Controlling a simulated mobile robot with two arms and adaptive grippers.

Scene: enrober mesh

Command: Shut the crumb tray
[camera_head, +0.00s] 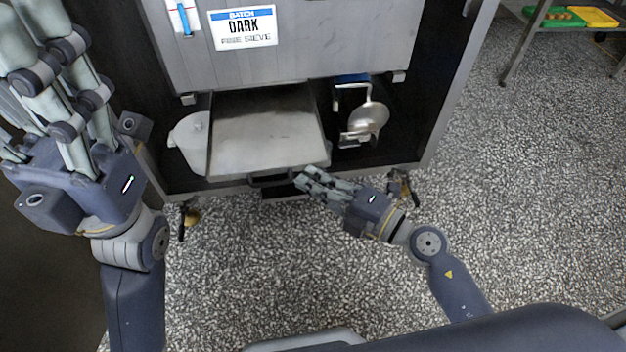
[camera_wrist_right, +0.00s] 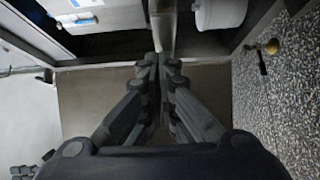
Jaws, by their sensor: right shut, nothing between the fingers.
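The crumb tray (camera_head: 265,125) is a flat metal drawer low in the middle of the machine in the head view. It sits pulled out from under the grey front panel, and its upper surface is bare. Its dark handle (camera_head: 269,180) is at the front edge. My right gripper (camera_head: 308,180) is just right of the handle, fingers pointing left, shut and empty. I cannot tell whether it touches the tray front. Its closed fingers also show in the wrist view (camera_wrist_right: 158,65). My left gripper (camera_head: 55,75) is raised at the left, away from the tray, fingers spread and partly cut off.
A white tub (camera_head: 190,142) stands left of the tray. A metal pan-like vessel (camera_head: 366,118) is in the right bay. The cabinet's side post (camera_head: 458,85) bounds the right. Speckled floor (camera_head: 530,200) is open to the right, with a rack (camera_head: 545,30) far back.

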